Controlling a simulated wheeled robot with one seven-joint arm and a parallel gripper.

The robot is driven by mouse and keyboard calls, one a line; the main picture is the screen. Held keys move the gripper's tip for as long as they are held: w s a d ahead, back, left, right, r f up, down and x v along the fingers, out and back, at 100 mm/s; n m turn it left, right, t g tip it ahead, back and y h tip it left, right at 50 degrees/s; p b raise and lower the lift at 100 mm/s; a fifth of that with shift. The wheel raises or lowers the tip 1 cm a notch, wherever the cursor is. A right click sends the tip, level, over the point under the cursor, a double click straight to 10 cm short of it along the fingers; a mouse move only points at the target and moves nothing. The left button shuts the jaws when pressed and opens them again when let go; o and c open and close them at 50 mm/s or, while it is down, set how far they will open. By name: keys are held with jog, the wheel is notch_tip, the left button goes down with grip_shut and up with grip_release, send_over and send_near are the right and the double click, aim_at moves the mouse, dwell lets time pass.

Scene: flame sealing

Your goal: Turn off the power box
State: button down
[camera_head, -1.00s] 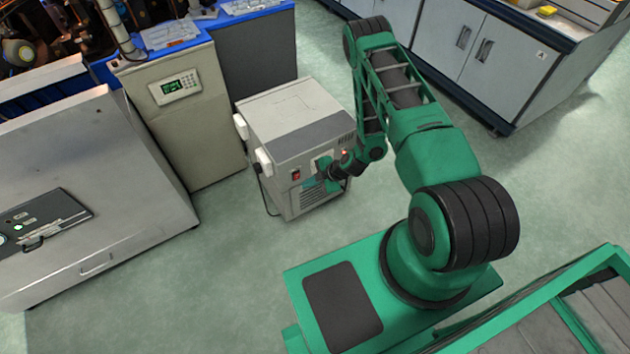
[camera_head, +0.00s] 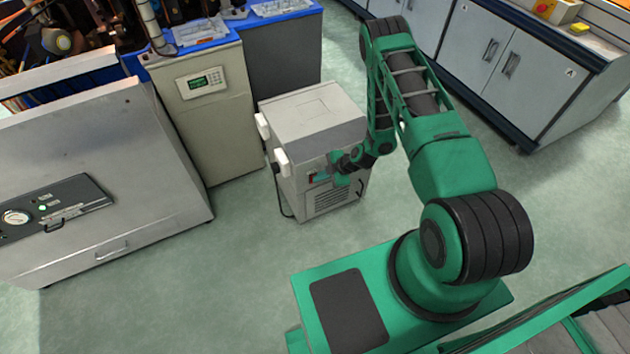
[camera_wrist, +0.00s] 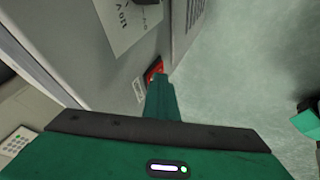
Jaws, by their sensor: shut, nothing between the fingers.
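The power box is a pale grey cabinet (camera_head: 310,112) standing on the floor in the middle of the head view. A red switch (camera_head: 312,179) sits on its front panel. In the wrist view the red switch (camera_wrist: 153,71) shows right at the fingertips, beside a small white label. My gripper (camera_head: 325,174) is shut and empty, its tips at the box front. In the wrist view my gripper (camera_wrist: 160,84) covers the lower part of the switch. I cannot tell whether the tips touch it or which way the rocker lies.
A beige cabinet with a keypad (camera_head: 201,82) stands left of the box. A large sloped grey machine (camera_head: 110,180) fills the left side. A bench with grey doors (camera_head: 500,60) is at the upper right. Green floor (camera_head: 235,250) is clear in front of the box.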

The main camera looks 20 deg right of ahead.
jog(key=shift+r, duration=0.15)
jog(key=shift+r, duration=0.65)
jog(key=s+v, duration=0.1)
jog(key=v, duration=1.1)
jog(key=shift+s+a+f, duration=0.2)
jog(key=shift+a+f, duration=0.05)
jog(key=shift+r, duration=0.1)
